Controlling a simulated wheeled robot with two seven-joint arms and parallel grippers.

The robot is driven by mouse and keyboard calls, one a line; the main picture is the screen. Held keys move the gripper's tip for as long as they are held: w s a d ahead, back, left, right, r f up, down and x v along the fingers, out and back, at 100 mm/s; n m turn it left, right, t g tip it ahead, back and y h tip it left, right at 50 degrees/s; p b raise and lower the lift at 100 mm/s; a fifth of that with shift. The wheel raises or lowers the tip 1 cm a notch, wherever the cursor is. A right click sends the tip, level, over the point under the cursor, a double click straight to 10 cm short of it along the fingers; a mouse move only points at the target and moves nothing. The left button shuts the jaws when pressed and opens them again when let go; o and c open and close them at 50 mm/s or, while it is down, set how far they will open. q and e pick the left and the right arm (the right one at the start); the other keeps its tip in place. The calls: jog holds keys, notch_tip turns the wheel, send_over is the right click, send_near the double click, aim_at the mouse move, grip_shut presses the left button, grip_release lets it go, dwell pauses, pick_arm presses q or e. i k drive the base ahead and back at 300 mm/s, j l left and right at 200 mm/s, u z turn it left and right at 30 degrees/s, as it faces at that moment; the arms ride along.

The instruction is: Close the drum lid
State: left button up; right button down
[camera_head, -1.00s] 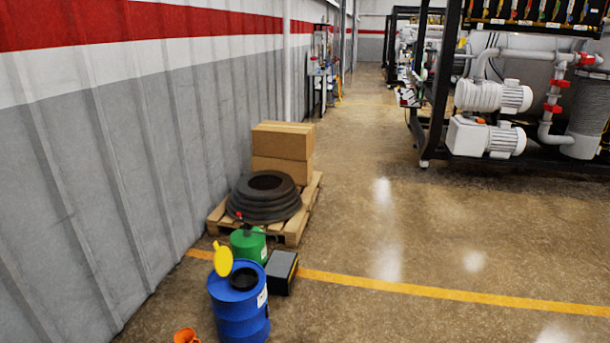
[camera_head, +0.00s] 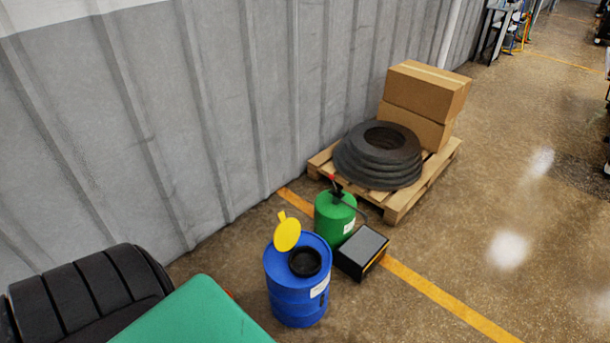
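A blue drum (camera_head: 297,297) stands upright on the floor in the lower middle of the head view. Its yellow lid (camera_head: 287,232) is open, tilted up at the back left of the drum's top. The round dark opening (camera_head: 305,262) in the top shows uncovered. Neither of my grippers shows in the view. A black ribbed part and a green part at the lower left cover the floor there; I cannot tell for sure what they belong to.
A green canister (camera_head: 335,217) and a black box (camera_head: 362,252) stand close behind the drum. A wooden pallet (camera_head: 405,203) holds stacked tires (camera_head: 378,160) and cardboard boxes (camera_head: 427,90). A ribbed grey wall (camera_head: 150,120) runs along the left. The floor to the right is open.

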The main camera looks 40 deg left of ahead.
aim_at(287, 234)
jog(key=i, duration=1.7)
jog(key=i+l+u, duration=0.1)
jog(key=i+u, duration=0.3)
jog(key=i+l+u, duration=0.3)
jog(key=i+u, duration=0.15)
jog(key=i, duration=0.15)
